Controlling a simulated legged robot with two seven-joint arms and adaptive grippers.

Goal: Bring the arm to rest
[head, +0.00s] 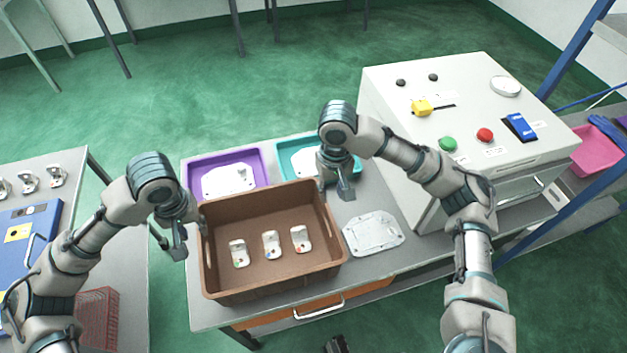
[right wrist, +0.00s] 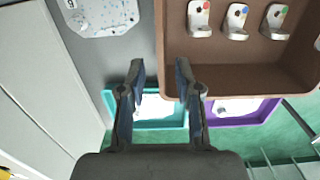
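My right gripper (head: 335,188) hangs above the back right corner of the brown crate (head: 270,290), beside the teal tray (head: 285,150). In the right wrist view my right gripper (right wrist: 160,78) has its two fingers apart with nothing between them. My left gripper (head: 172,240) hangs just left of the crate, its fingers seemingly apart and empty. Three small white castings stand in the crate: one with a green mark (head: 239,254), one with a blue mark (head: 271,245) and one with a red mark (head: 300,239).
A flat casting plate (head: 373,234) lies on the table right of the crate. A purple tray (head: 258,158) stands behind it. A white machine (head: 470,85) with green and red buttons stands at right. A side table at left holds a blue case (head: 40,220).

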